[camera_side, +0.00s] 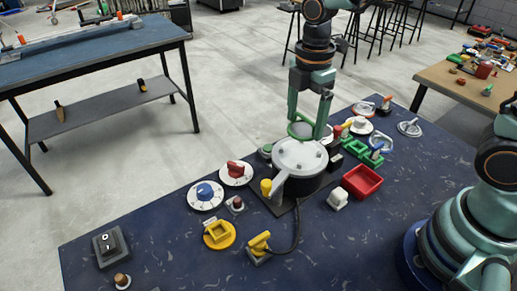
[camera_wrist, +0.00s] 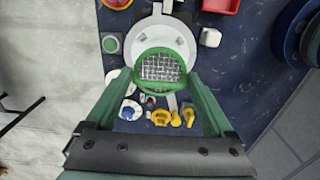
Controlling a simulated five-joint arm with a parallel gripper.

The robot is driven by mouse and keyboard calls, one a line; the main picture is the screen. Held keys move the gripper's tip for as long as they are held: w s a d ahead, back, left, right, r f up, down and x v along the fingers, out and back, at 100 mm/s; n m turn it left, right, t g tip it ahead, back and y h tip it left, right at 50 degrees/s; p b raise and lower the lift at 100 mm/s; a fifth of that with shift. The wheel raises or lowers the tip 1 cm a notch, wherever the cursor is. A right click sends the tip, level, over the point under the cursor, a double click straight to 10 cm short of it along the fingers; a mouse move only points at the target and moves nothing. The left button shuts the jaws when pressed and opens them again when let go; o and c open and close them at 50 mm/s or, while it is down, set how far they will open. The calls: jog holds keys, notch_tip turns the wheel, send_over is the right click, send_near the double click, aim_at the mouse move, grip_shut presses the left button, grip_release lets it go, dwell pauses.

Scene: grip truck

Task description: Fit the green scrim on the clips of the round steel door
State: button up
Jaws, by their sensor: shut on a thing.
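The green scrim (camera_wrist: 160,68) is a round green ring with a wire mesh. In the wrist view it lies between the two fingers of my gripper (camera_wrist: 161,78), which is shut on its rim. In the side view my gripper (camera_side: 307,127) points down and holds the scrim (camera_side: 299,130) above the far part of the round steel door (camera_side: 299,156). The door is a pale disc on a dark round body. In the wrist view the scrim covers part of the door (camera_wrist: 166,28). I cannot tell whether the scrim touches the clips.
A red tray (camera_side: 362,181) and a white block (camera_side: 338,199) stand right of the door. A blue dial (camera_side: 205,194), a red dial (camera_side: 236,172) and yellow parts (camera_side: 219,234) stand to its left and front.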

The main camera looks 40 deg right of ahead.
aim_at(304, 128)
jog(key=shift+f, duration=2.25)
jog(key=shift+f, duration=1.1)
dwell(1.1)
jog(key=o, duration=1.1)
jog(key=shift+r, duration=3.75)
jog(key=s+d+r+m+t, duration=0.5)
jog(key=d+r+m, duration=0.3)
jog(key=m, duration=1)
jog(key=shift+s+t, duration=0.3)
jog(key=shift+s, duration=0.4)
